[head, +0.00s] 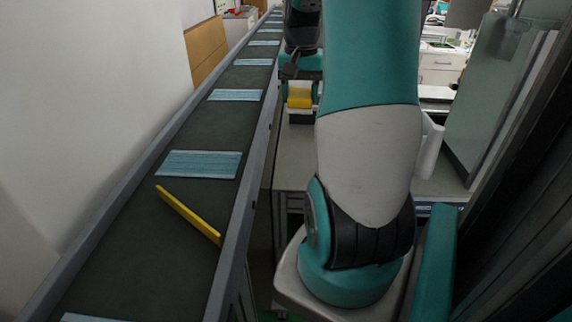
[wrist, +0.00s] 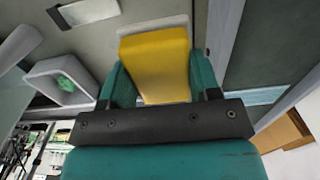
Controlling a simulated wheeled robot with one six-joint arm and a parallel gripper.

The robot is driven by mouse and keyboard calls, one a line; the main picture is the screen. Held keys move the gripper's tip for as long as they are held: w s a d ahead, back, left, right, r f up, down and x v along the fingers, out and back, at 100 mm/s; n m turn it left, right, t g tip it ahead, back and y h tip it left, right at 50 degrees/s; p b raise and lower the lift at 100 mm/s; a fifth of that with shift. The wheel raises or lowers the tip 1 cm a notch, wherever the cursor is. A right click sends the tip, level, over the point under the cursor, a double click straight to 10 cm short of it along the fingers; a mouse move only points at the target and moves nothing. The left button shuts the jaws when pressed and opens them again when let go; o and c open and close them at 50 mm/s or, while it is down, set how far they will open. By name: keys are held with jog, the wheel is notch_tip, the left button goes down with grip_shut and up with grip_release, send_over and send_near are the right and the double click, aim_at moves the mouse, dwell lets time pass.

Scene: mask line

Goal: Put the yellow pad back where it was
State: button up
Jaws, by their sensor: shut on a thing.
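The yellow pad (wrist: 157,62) is between the two teal fingers of my gripper (wrist: 158,78) in the wrist view, and the gripper is shut on it. In the head view the yellow pad (head: 299,98) shows small beyond my arm, with my gripper (head: 301,90) around it. It is over the grey table, just above or at a dark block (head: 300,118); I cannot tell whether they touch. In the wrist view a pale flat surface (wrist: 150,27) shows just past the pad's far end. The pad's underside is hidden.
A conveyor belt (head: 130,250) with several blue masks (head: 199,164) runs along the left. A yellow bar (head: 188,215) lies slantwise across it. The wrist view shows a white open box (wrist: 60,68) with something green inside, and a silver plate (wrist: 89,12). A glass panel (head: 490,95) stands right.

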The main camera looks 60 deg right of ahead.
aim_at(297, 171)
notch_tip(297, 171, down, 19)
jog(key=shift+f, duration=0.2)
jog(key=shift+f, duration=0.1)
jog(key=o, duration=1)
jog(key=shift+o, duration=0.2)
notch_tip(297, 171, up, 12)
